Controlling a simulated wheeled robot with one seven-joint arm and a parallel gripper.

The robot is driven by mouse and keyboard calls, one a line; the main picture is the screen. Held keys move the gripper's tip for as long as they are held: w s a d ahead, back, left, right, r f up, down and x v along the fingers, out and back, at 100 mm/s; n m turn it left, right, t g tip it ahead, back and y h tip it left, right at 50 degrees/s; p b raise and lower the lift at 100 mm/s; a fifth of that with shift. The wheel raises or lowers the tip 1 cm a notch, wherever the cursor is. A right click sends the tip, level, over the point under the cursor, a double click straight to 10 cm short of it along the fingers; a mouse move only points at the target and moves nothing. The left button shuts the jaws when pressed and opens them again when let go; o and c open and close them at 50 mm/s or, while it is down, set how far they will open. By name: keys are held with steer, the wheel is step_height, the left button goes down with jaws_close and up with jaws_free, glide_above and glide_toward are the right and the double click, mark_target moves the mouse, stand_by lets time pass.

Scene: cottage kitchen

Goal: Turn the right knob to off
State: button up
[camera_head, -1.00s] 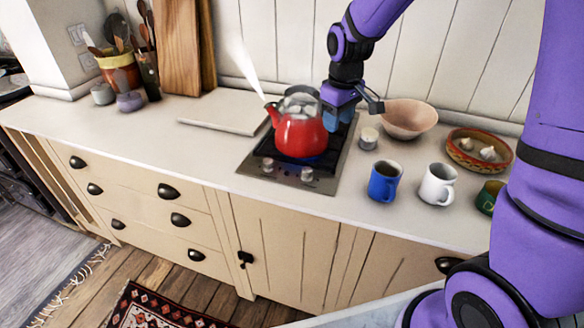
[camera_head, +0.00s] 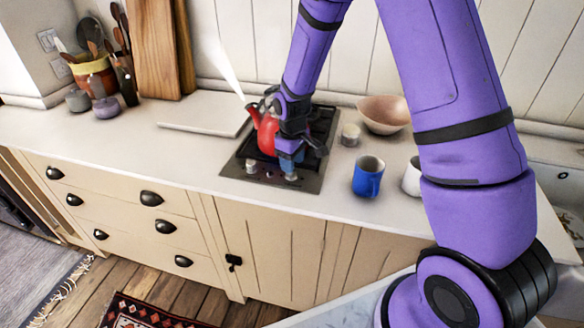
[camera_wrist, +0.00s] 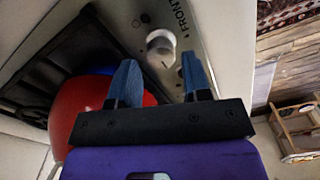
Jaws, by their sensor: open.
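The two-knob stove (camera_head: 230,170) is set in the counter. Its right knob (camera_head: 291,177) shows just below my gripper (camera_head: 288,165); the left knob (camera_head: 252,166) is clear of it. In the wrist view a pale round knob (camera_wrist: 160,43) lies near and between my blue fingertips (camera_wrist: 158,62), beside the printed word "FRONT". My gripper is open, with nothing between its fingers. Whether a finger touches the knob, I cannot tell. The red kettle (camera_head: 267,132) stands on the stove, partly hidden by my arm, with steam at its spout. A blue strip shows by it in the wrist view.
The kettle (camera_wrist: 85,108) is close beside my left finger in the wrist view. A small pale jar (camera_head: 350,134), a pink bowl (camera_head: 384,115), a blue mug (camera_head: 368,178) and a white mug (camera_head: 411,178) stand to the right. A white board (camera_head: 205,115) lies to the left.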

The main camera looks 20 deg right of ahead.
steer(key=shift+f, duration=1.35)
steer(key=c, duration=0.6)
steer(key=shift+c, duration=0.2)
